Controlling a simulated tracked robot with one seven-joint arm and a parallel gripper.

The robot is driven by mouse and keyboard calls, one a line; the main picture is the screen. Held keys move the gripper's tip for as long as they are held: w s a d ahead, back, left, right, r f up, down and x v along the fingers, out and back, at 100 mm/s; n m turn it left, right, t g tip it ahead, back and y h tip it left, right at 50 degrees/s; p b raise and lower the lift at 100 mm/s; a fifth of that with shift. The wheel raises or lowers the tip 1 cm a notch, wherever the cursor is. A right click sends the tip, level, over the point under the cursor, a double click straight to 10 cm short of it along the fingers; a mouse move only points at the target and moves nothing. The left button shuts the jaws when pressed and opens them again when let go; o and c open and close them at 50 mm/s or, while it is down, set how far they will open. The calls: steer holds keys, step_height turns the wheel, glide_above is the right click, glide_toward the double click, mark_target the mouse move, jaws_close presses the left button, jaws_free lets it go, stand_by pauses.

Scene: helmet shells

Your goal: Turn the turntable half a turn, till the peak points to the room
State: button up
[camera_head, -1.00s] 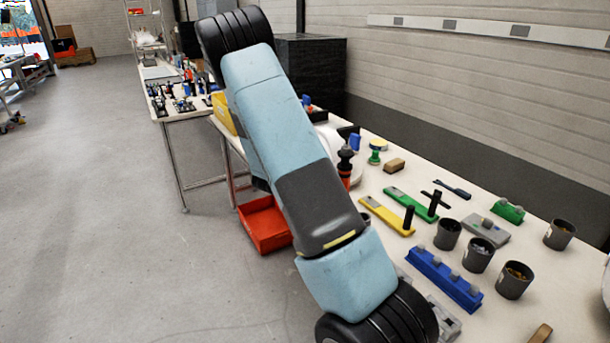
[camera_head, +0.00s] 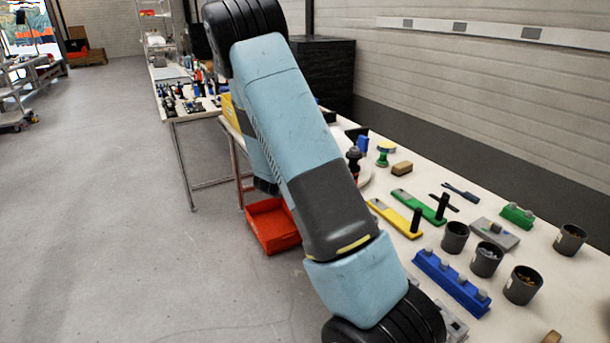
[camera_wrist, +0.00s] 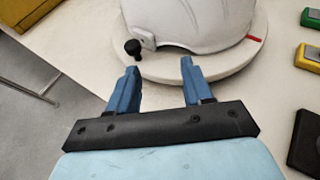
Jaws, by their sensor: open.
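The white helmet shell (camera_wrist: 195,22) sits on the pale round turntable (camera_wrist: 215,68), at the top of the wrist view and cut off by its edge. I cannot tell which way its peak points. A black ball knob (camera_wrist: 132,47) stands at the turntable's left side, near a small fitting on the shell. A red mark (camera_wrist: 254,38) shows on the turntable at right. My gripper (camera_wrist: 158,66) is open and empty, its blue fingers apart, with the knob just beyond the left fingertip. In the head view my arm hides the shell and most of the turntable.
The bench carries a blue block rack (camera_head: 451,280), several dark cups (camera_head: 487,259) and yellow (camera_head: 395,217) and green tools (camera_head: 419,205) to the right. A red bin (camera_head: 271,226) is beside the bench at left. Open floor lies left of the bench.

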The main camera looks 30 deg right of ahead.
steer(key=v, duration=0.9)
steer(key=shift+s, duration=0.15)
